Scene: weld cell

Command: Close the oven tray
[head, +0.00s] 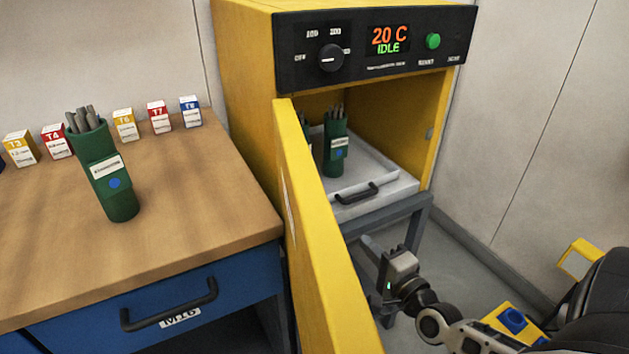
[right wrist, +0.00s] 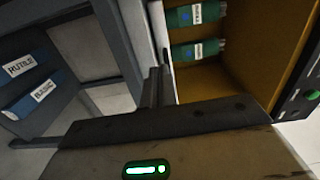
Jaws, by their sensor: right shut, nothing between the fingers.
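The oven tray (head: 395,185) is a pale grey tray with a dark bar handle (head: 357,192) on its front. It lies low in the yellow oven, its front near the opening; how far it sticks out is hard to tell. Green canisters (head: 336,150) holding rods stand on it; one is partly hidden by the door. My right gripper (head: 370,246) is shut and empty, below and in front of the tray handle, apart from it. In the right wrist view, its closed fingers (right wrist: 154,86) point toward the tray edge (right wrist: 159,28). My left gripper is out of view.
The open yellow oven door (head: 318,235) stands left of my right gripper. A grey stand (head: 400,222) carries the oven. The wooden bench (head: 200,210) at left holds another green canister (head: 108,172) and several small boxes. The oven panel (head: 375,45) reads 20 C, IDLE.

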